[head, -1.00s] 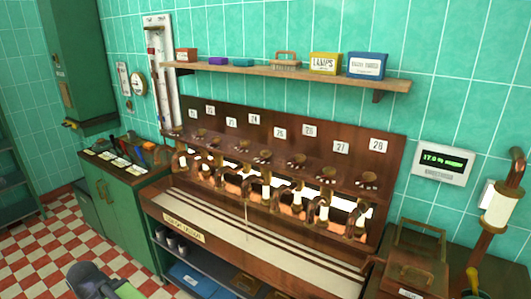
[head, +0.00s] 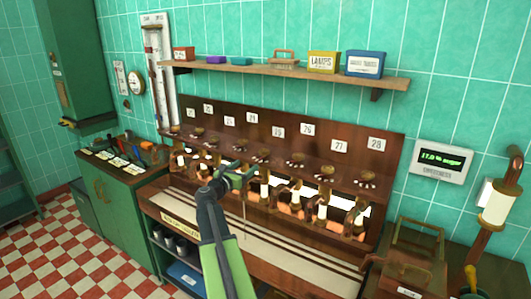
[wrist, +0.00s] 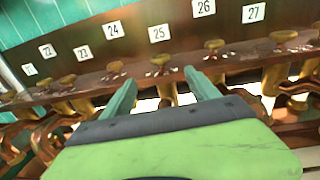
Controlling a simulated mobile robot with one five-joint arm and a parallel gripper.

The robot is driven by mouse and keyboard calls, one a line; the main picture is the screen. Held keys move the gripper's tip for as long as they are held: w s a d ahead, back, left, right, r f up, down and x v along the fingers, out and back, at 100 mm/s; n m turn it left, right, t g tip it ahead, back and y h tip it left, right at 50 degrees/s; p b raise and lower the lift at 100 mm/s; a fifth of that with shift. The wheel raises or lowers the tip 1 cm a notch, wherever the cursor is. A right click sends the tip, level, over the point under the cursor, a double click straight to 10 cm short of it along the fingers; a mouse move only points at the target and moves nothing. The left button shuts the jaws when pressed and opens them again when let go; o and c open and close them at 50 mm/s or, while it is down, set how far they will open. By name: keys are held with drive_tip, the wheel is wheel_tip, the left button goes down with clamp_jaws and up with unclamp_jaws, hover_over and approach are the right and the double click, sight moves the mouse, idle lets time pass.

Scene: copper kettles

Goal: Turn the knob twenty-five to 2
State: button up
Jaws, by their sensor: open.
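The knob twenty-five (head: 265,153) is a small brass knob on the sloping wooden ledge, below the white label 25 (head: 279,132). White marks lie around its base; its setting is too small to read. In the wrist view the knob (wrist: 160,60) stands upright below its label (wrist: 159,33), straight ahead between the lines of my two fingers. My gripper (head: 250,173) is in front of the ledge, a little below and left of the knob. In the wrist view my gripper (wrist: 160,80) is open and empty, its fingers apart and seemingly short of the knob.
Knob 24 (wrist: 114,67) and knob 26 (wrist: 214,45) flank it closely. Copper pipes (head: 323,208) run below the ledge. A shelf with boxes (head: 290,70) hangs above. A display (head: 441,160) reads 17.0 % sugar on the right wall.

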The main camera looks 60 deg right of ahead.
sight(267, 149)
drive_tip(key=d, duration=1.1)
drive_tip(key=w+d, duration=0.1)
drive_tip(key=d, duration=0.5)
drive_tip(key=shift+d, duration=0.1)
